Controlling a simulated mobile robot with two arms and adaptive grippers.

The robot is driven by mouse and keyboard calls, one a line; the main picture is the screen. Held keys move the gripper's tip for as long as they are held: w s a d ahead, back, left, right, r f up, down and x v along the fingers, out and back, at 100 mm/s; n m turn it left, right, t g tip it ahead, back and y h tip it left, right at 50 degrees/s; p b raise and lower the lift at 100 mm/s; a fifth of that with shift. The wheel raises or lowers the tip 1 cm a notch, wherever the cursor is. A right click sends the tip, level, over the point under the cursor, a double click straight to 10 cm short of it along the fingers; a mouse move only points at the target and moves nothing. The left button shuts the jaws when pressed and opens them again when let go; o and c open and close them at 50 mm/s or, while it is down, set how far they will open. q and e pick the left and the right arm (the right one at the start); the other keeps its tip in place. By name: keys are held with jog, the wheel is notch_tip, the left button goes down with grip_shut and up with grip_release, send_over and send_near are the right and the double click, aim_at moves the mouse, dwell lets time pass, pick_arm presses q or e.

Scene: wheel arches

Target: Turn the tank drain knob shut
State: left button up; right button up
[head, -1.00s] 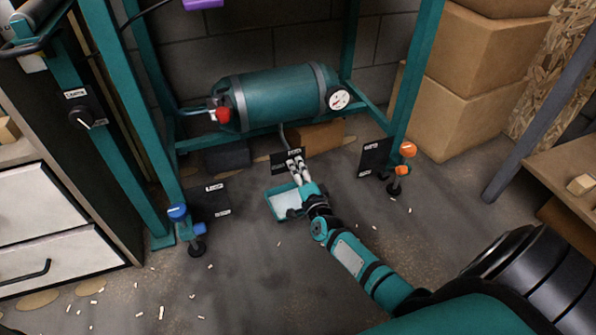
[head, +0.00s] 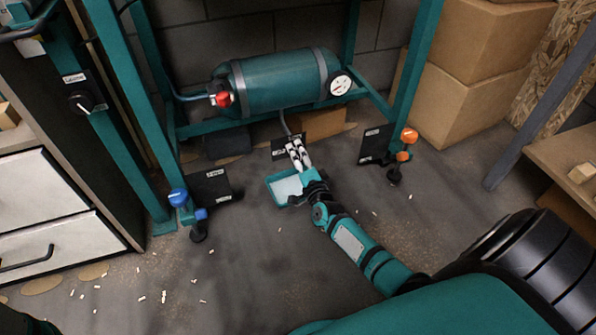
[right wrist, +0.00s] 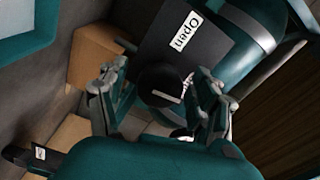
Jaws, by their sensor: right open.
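The tank drain knob (right wrist: 163,84) is a round black knob with a white pointer line, seen in the right wrist view on a dark plate (right wrist: 160,42) labelled "Open"; a second label is partly covered. My right gripper (right wrist: 160,98) is open, with one finger on each side of the knob. I cannot tell whether the fingers touch it. My left gripper is not in view.
Blue (head: 178,197) and orange (head: 409,135) handles stand at the frame legs. A red knob (head: 222,98) and a gauge (head: 340,85) are on the tank. Cardboard boxes (head: 465,90) stand at right.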

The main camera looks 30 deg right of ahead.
jog(key=n, duration=0.3)
jog(key=shift+n, duration=0.4)
jog(key=n, duration=0.2)
jog(key=shift+n, duration=0.4)
jog(key=n, duration=0.4)
jog(key=shift+f, duration=0.15)
jog(key=n+b, duration=0.1)
jog(key=n, duration=0.3)
jog(key=shift+d, duration=0.1)
jog(key=p+v, duration=0.9)
jog(key=v, duration=0.8)
jog(key=s+a+r+n+g+y+p, duration=0.2)
jog(key=s+a+r+g+p, duration=0.2)
jog(key=p, duration=0.6)
jog(key=s+a+r+n+g+y+p, duration=0.2)
jog(key=a+r+g+p, duration=0.4)
jog(key=p, duration=0.5)
jog(key=s+a+r+y, duration=0.1)
jog(key=s+a+r, duration=0.1)
jog(key=a, duration=0.1)
jog(key=shift+s+a+n+y, duration=0.3)
jog(key=shift+s+a+n, duration=0.05)
jog(key=shift+s+n, duration=0.05)
jog(key=shift+r, duration=0.15)
